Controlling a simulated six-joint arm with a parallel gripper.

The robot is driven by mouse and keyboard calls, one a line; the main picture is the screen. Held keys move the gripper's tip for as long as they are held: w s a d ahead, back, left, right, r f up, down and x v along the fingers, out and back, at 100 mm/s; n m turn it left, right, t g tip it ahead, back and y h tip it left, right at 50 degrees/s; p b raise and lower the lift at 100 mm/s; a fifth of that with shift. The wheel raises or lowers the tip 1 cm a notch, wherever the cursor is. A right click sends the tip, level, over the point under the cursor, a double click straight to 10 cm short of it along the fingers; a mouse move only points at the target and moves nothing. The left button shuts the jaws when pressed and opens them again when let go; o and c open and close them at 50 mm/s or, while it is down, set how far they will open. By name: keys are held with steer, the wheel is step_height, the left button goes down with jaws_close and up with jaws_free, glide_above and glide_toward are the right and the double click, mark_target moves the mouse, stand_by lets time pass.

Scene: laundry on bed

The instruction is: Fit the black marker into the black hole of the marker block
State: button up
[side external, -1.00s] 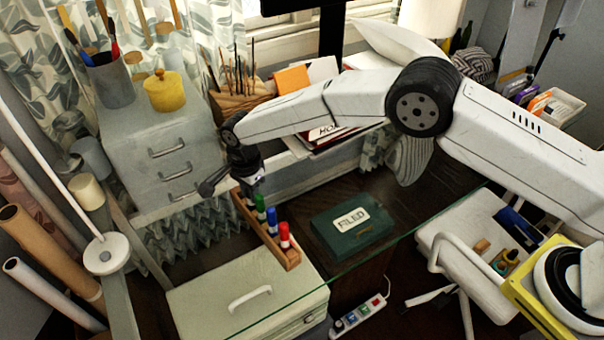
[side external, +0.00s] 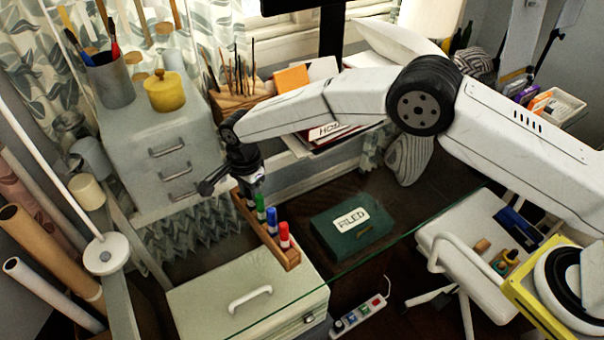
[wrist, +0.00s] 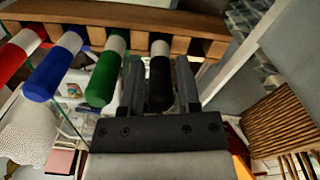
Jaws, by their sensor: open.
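The wooden marker block (side external: 292,261) stands at the edge of the glass desk, near the pale case; it also crosses the top of the wrist view (wrist: 120,12). A red marker (side external: 284,234), a blue marker (side external: 271,219) and a green marker (side external: 260,206) stand in it. The black marker (wrist: 160,82) is in line with them at the block's far end, its upper part lying between my fingers. My gripper (wrist: 159,75) is open, with one finger on each side of the black marker. The marker's lower end meets the block, but its hole is hidden.
The green marker (wrist: 107,75) is close beside my left finger in the wrist view. A green "FILED" box (side external: 352,228) lies right of the block. A grey drawer unit (side external: 150,140) stands behind left. The pale case (side external: 250,300) is in front.

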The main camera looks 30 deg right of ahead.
step_height(320, 180, up, 12)
steer(key=shift+f, duration=0.15)
stand_by(0.4)
stand_by(0.5)
steer(key=s+d+r+n+t, duration=0.1)
steer(key=s+d+r+n, duration=0.2)
steer(key=d, duration=0.6)
steer(key=s+d+n, duration=0.4)
steer(key=d, duration=0.5)
steer(key=s+d+f+n, duration=0.1)
steer(key=s+d+n, duration=0.2)
steer(key=s, duration=0.6)
steer(key=s+d+n+t, duration=0.1)
steer(key=s+d+n, duration=0.2)
steer(key=s+d, duration=0.5)
steer(key=shift+s+d+f+n+t, duration=0.3)
steer(key=shift+s+f+n, duration=0.1)
steer(key=shift+s, duration=0.05)
